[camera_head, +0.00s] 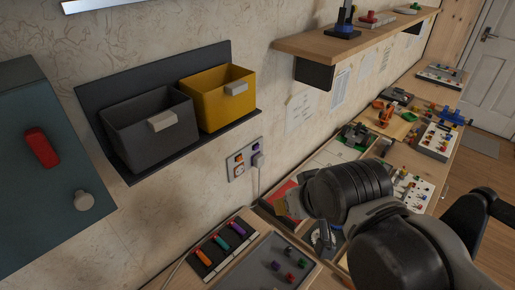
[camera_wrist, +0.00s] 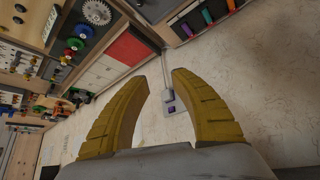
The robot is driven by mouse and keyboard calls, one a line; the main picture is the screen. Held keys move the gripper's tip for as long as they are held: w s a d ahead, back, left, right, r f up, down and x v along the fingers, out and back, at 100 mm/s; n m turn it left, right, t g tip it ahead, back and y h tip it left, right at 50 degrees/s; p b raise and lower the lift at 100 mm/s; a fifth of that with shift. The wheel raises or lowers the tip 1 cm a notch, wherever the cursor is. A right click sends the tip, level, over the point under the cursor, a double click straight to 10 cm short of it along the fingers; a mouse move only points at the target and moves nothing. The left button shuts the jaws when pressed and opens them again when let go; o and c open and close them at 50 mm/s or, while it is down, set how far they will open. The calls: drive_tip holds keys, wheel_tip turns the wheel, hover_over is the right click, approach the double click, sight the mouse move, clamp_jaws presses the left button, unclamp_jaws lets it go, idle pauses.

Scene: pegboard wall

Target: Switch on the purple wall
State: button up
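A pale wall plate (camera_head: 230,170) with small coloured switches is mounted on the wall below the yellow bin in the head view. It also shows in the wrist view, where a small purple switch (camera_wrist: 171,109) sits on it between my fingers' outlines, beyond the tips. A plug with a cable is fitted at the plate's side. My gripper (camera_wrist: 160,77) has two yellow ridged fingers, spread apart with nothing between them.
A dark bin (camera_head: 150,140) and a yellow bin (camera_head: 213,100) hang left above the plate. A wooden shelf (camera_head: 350,42) juts out at upper right. The wall around the plate is bare.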

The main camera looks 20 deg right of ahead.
drive_tip(key=shift+w+r, duration=0.1)
clamp_jaws()
drive_tip(key=w+d+m+y+p, duration=0.1)
drive_tip(key=w+m, duration=0.3)
drive_tip(key=m, duration=0.6)
drive_tip(key=w+d+m+y+p, duration=0.2)
drive_tip(key=w+d+m+p, duration=0.1)
drive_tip(key=m, duration=0.7)
drive_tip(key=w+d+m+t+y+p, duration=0.1)
drive_tip(key=w+d+m+p, duration=0.1)
drive_tip(key=w+m, duration=0.5)
drive_tip(key=m+p, duration=0.1)
drive_tip(key=m, duration=0.2)
drive_tip(key=shift+y+p, duration=0.3)
drive_tip(key=shift+p, duration=0.05)
